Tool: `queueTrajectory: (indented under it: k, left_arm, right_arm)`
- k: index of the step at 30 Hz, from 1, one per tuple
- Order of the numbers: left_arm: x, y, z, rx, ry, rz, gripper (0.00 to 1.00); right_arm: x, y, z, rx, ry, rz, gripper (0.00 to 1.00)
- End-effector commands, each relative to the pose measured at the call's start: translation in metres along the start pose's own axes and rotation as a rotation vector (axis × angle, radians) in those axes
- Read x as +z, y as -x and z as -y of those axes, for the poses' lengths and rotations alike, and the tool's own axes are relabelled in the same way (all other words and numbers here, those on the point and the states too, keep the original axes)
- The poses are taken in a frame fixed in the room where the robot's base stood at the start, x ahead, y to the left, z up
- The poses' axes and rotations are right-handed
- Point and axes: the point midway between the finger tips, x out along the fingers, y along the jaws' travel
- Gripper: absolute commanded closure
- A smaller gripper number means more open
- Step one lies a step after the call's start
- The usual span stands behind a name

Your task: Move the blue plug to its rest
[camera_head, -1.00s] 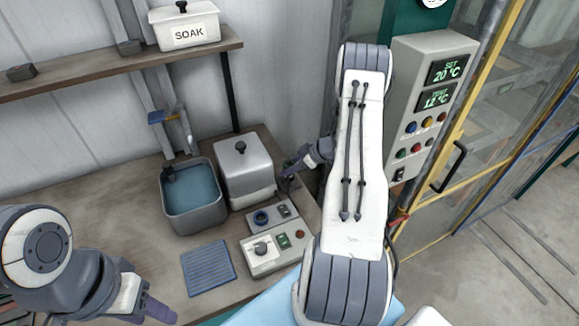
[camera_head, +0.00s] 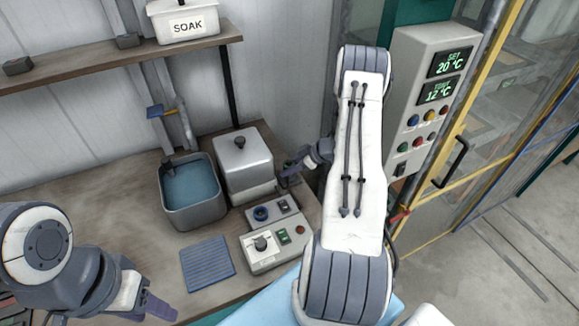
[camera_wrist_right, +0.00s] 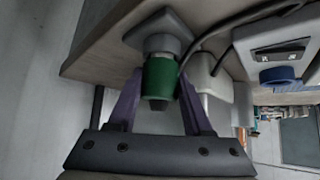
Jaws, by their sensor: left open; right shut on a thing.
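My right gripper (camera_wrist_right: 160,112) is shut on a green plug-like cylinder (camera_wrist_right: 160,78) with a dark tip. The cylinder meets a grey block (camera_wrist_right: 158,38) at the bench edge; I cannot tell whether it is seated in it. In the head view this gripper (camera_head: 287,176) is by the bench's right edge, beside the steel box, and its grip is hidden. My left gripper (camera_head: 152,310) is open at the bench's front.
A dark cable (camera_wrist_right: 225,38) runs close beside the green cylinder. The control box (camera_head: 257,261), lidded steel box (camera_head: 243,160), water basin (camera_head: 192,218) and blue ribbed mat (camera_head: 208,264) stand on the bench. A temperature cabinet (camera_head: 414,145) stands at the right.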

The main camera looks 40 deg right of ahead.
Motion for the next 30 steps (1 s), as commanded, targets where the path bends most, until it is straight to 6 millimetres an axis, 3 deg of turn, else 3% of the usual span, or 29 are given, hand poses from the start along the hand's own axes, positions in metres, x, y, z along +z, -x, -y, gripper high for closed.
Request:
queueTrajectory:
  k: [5, 6, 9, 23, 30]
  left_arm:
    - [0.000, -0.003, 0.000, 0.000, 0.000, 0.000, 0.50]
    - [0.000, -0.003, 0.000, 0.000, 0.000, 0.000, 0.50]
    - [0.000, -0.002, 0.000, 0.000, 0.000, 0.000, 0.50]
    - [0.000, -0.002, 0.000, 0.000, 0.000, 0.000, 0.50]
    - [-0.001, 0.011, -0.001, 0.000, 0.000, 0.000, 0.50]
  right_arm:
    - [0.004, -0.004, 0.000, 0.000, 0.000, 0.000, 1.00]
    - [0.004, -0.004, 0.000, 0.000, 0.000, 0.000, 0.46]
    - [0.003, -0.003, 0.000, 0.000, 0.000, 0.000, 0.15]
    - [0.003, -0.003, 0.000, 0.000, 0.000, 0.000, 0.15]
    - [-0.013, 0.013, 0.000, 0.001, 0.002, -0.001, 0.15]
